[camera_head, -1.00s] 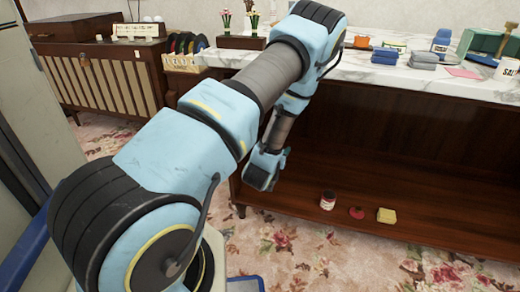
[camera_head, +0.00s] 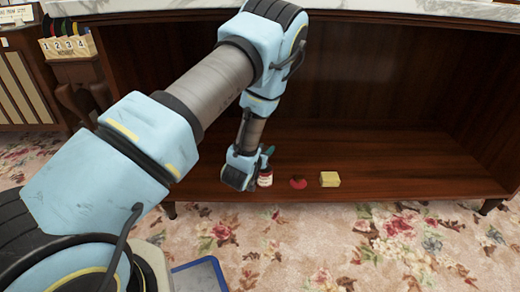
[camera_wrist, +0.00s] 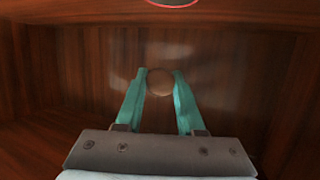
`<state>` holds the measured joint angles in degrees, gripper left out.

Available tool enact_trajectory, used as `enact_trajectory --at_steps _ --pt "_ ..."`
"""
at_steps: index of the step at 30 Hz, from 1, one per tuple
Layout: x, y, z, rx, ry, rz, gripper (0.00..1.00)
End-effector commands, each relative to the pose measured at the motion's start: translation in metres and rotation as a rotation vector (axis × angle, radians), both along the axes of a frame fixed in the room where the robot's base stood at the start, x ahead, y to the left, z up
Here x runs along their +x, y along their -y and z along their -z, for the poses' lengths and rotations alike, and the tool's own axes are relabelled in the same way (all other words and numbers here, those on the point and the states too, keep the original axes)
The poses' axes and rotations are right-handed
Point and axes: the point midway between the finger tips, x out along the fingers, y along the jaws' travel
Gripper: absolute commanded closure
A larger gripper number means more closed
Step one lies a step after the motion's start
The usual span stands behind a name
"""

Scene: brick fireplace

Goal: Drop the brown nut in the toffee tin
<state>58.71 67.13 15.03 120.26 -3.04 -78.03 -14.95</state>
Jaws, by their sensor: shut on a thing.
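My gripper (camera_wrist: 159,82) has teal fingers closed on a round brown nut (camera_wrist: 159,83), held between the fingertips in the wrist view. In the head view my gripper (camera_head: 267,154) is low inside the cabinet opening, just above or beside a small red and cream container (camera_head: 265,180). That container may be the toffee tin, but its label is too small to read. A red-rimmed round thing (camera_wrist: 172,2) is cut off by the top edge of the wrist view; I cannot tell if it is the same container. The nut is hidden in the head view.
A flat red item (camera_head: 298,183) and a yellow block (camera_head: 330,179) stand to the right of the container on the wooden cabinet shelf (camera_head: 420,180). The cabinet's pale top (camera_head: 400,8) overhangs above. The shelf's right side is clear.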

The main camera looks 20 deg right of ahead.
Motion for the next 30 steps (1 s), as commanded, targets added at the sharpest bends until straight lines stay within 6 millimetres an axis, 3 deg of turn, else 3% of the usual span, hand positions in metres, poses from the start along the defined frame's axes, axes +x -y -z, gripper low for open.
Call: enact_trajectory --at_steps 11,30 --pt "0.0 -0.001 0.002 0.0 0.0 -0.008 1.0" --pt "0.0 -0.001 0.054 -0.001 -0.001 -0.009 1.0"
